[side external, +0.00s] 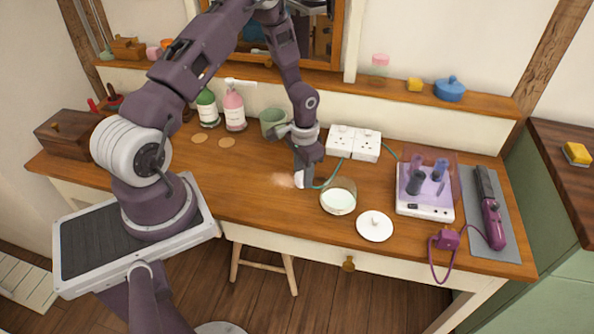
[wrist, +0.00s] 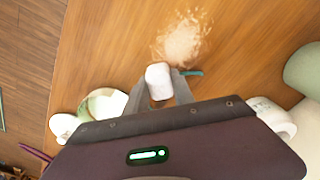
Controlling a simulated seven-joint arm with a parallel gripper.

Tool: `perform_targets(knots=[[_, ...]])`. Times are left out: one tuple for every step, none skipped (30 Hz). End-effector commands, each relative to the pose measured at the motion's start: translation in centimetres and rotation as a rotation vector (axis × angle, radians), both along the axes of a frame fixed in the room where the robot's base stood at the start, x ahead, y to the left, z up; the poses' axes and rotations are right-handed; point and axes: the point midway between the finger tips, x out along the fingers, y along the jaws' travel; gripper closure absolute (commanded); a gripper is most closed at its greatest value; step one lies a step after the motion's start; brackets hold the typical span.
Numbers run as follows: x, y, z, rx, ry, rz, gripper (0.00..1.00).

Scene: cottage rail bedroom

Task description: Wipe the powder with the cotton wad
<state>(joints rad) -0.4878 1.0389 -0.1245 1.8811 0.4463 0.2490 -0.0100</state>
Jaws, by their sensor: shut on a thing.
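My gripper (side external: 302,170) points down over the wooden table and is shut on the white cotton wad (side external: 300,181). In the wrist view the wad (wrist: 158,77) sits between the two fingertips of my gripper (wrist: 158,92). The pale powder (side external: 282,180) lies as a loose patch on the table, just left of the wad in the side view. I cannot tell whether the wad touches the table.
An open glass jar (side external: 338,198) stands close right of my gripper, its white lid (side external: 374,226) beside it. A green cord (side external: 327,180) runs behind. A white socket block (side external: 354,143), a green cup (side external: 272,123) and bottles (side external: 234,110) stand at the back. Table front-left of the powder is clear.

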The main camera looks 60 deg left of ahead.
Motion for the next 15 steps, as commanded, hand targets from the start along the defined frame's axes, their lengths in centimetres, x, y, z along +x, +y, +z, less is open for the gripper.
perform_targets(knots=[[-0.3, -0.3, -0.2, 0.0, 0.001, -0.002, 1.0], [-0.5, -0.5, 0.0, 0.0, 0.0, -0.002, 1.0], [-0.8, -0.4, 0.0, 0.0, 0.0, 0.0, 1.0], [-1.0, -0.1, -0.1, 0.0, 0.0, 0.002, 1.0], [-1.2, 0.1, -0.2, 0.0, 0.0, 0.002, 1.0], [-1.4, 0.4, 0.0, 0.0, 0.0, 0.003, 1.0], [-1.7, 0.6, 0.0, 0.0, 0.001, 0.003, 1.0], [-1.9, 0.8, -0.1, 0.0, 0.001, 0.004, 1.0], [-2.1, 1.1, -0.2, 0.0, 0.0, 0.003, 1.0], [-2.3, 1.3, 0.0, 0.001, -0.001, 0.003, 1.0], [-2.5, 1.4, 0.0, 0.001, 0.0, 0.002, 1.0], [-2.8, 1.7, -0.1, 0.0, 0.0, 0.002, 1.0], [-3.0, 1.9, -0.2, 0.0, 0.001, 0.002, 1.0], [-3.1, 2.1, 0.0, 0.001, 0.001, 0.003, 1.0], [-3.4, 2.4, -0.1, 0.001, 0.001, 0.003, 1.0]])
